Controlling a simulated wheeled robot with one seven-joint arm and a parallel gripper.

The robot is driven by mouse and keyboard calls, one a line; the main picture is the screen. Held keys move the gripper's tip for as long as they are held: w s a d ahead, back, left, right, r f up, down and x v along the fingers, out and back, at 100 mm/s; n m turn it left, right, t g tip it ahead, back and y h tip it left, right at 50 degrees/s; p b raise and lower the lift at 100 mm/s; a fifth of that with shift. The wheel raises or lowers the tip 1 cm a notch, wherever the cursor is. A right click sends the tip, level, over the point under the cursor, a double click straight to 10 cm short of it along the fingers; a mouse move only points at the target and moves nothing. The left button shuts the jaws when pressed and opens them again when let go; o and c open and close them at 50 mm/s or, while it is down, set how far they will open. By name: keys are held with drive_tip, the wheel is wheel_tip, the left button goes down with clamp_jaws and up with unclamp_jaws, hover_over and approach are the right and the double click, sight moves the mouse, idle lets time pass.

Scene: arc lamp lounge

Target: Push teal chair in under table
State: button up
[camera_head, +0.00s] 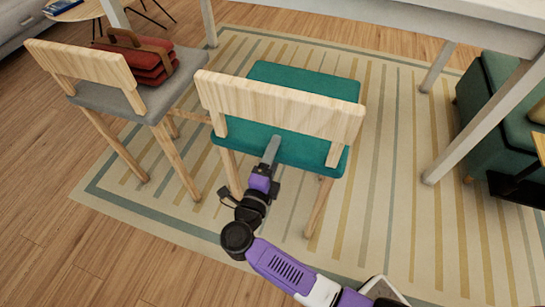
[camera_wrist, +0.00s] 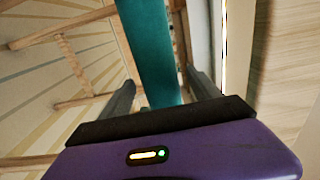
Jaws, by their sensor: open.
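The teal chair (camera_head: 300,82) has a teal seat, a pale wooden backrest (camera_head: 280,105) and wooden legs. It stands on the striped rug with its back toward me. The white table (camera_head: 470,18) is beyond it; the seat's far edge lies close to the table's near side. My gripper (camera_head: 272,150) is at the rear edge of the seat, below the backrest. In the wrist view, my open gripper (camera_wrist: 160,92) has its fingers on either side of a teal strip of the seat (camera_wrist: 150,50). I cannot tell whether they touch it.
A grey chair (camera_head: 100,97) with a red bag (camera_head: 135,57) on its seat stands close at the left. A white table leg (camera_head: 480,125) and a dark teal armchair (camera_head: 490,110) are at the right. The striped rug (camera_head: 390,200) is bare to the right of the chair.

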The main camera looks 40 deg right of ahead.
drive_tip(key=shift+c, duration=0.4)
clamp_jaws()
